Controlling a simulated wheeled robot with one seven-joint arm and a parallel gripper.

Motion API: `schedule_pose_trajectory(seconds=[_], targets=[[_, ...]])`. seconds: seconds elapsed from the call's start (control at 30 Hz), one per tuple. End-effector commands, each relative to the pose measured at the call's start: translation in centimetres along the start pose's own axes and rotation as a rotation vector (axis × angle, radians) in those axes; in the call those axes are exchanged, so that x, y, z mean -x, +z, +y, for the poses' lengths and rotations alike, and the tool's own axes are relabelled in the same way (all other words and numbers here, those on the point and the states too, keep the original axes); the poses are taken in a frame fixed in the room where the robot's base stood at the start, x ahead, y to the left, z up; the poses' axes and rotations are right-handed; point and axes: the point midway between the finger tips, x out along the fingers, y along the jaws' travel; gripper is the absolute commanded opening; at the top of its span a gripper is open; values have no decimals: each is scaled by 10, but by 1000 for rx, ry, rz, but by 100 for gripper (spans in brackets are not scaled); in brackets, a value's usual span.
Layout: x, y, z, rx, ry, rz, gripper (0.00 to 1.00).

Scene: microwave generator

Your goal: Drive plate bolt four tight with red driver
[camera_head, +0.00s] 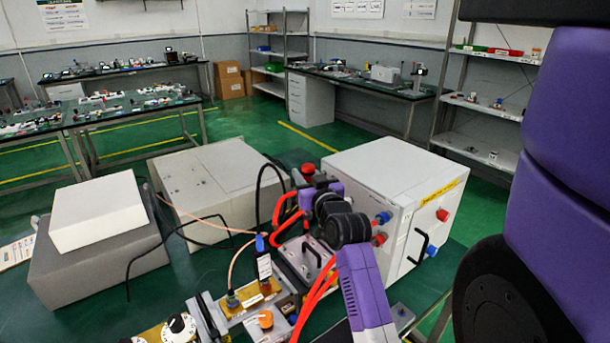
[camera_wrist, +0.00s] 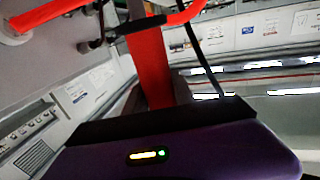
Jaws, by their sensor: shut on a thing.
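My gripper (camera_head: 312,190) is partly seen in the head view, at the far end of my purple and black arm, over the bench beside the white box. A red knob-like end (camera_head: 308,169) shows at it and looks like the red driver's handle. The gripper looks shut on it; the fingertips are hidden. In the wrist view my purple gripper body fills the bottom, with a red upright bar (camera_wrist: 155,65) ahead of it. A grey metal part with a black handle (camera_head: 312,253) sits below my arm.
A white box (camera_head: 385,195) with red and blue knobs stands right of my gripper. Grey boxes (camera_head: 215,180) stand left. Loose black and orange cables (camera_head: 195,232) cross the green bench. Brass parts (camera_head: 255,296) and a blue-topped piece stand in front.

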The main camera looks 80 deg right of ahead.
Motion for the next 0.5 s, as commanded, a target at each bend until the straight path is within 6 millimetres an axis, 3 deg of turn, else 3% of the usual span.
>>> schedule_pose_trajectory(seconds=[0.5], targets=[[0,24,0,0,-1,3,0]])
